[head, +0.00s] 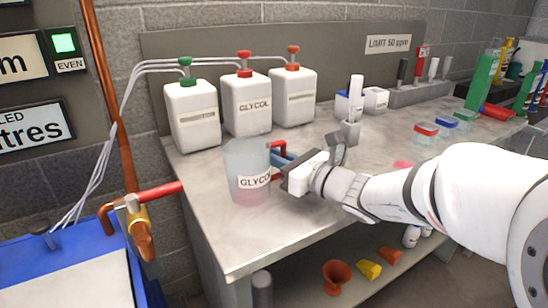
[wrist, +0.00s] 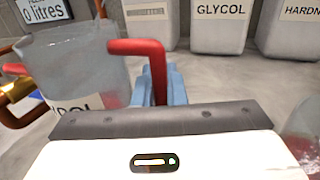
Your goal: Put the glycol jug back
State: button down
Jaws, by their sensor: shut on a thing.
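The glycol jug (head: 247,160) is a clear, cloudy vessel with a GLYCOL label, a little pinkish liquid at the bottom and a red handle on its right. It is upright near the left edge of the bench (head: 250,237), in front of the white canisters; I cannot tell whether its base touches the top. My gripper (head: 281,160) is shut on the red handle, with blue fingers. In the wrist view the jug (wrist: 75,65) is at the left, and the red handle (wrist: 143,48) rises by the blue fingers (wrist: 160,88). The jug's lower part is hidden there.
Behind stand a green-capped canister (head: 193,110), a red-capped GLYCOL canister (head: 245,103) and an orange-capped canister (head: 293,98), with hoses. A grey stand (head: 350,130) is behind my gripper. A copper pipe (head: 115,150) and brass valve (head: 138,220) are at the left. The bench front is clear.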

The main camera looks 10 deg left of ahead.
jog(key=c, duration=1.5)
grip_release()
jog(key=p+v, duration=0.2)
jog(key=v, duration=1)
jog(key=shift+p, duration=0.3)
jog(key=s+n+g+p, duration=0.1)
jog(key=p, duration=0.1)
jog(key=s+a+r+n+g+p, duration=0.1)
jog(key=n, duration=0.1)
jog(key=s+a+r+n+g+p, duration=0.1)
jog(key=s+n+g+p, duration=0.1)
jog(key=shift+a+r+h+p, duration=0.15)
jog(key=shift+a+h+p, duration=0.15)
jog(key=shift+h, duration=0.1)
jog(key=s+d+r+n+g+h+p, duration=0.1)
jog(key=s+n+g+h+p, duration=0.3)
jog(key=s+n+p, duration=0.3)
jog(key=d+r+n+h+p, duration=0.3)
jog(key=d+n+p, duration=0.1)
jog(key=s+d+r+n+h+p, duration=0.1)
jog(key=d+r+n+h+p, duration=0.1)
jog(key=d+n+h+p, duration=0.1)
jog(key=s+d+r+n+h+p, duration=0.1)
jog(key=d+r+n+h+p, duration=0.2)
jog(key=d+n, duration=0.3)
jog(key=shift+r+h+p, duration=0.35)
jog(key=shift+h+p, duration=0.05)
jog(key=shift+p, duration=0.45)
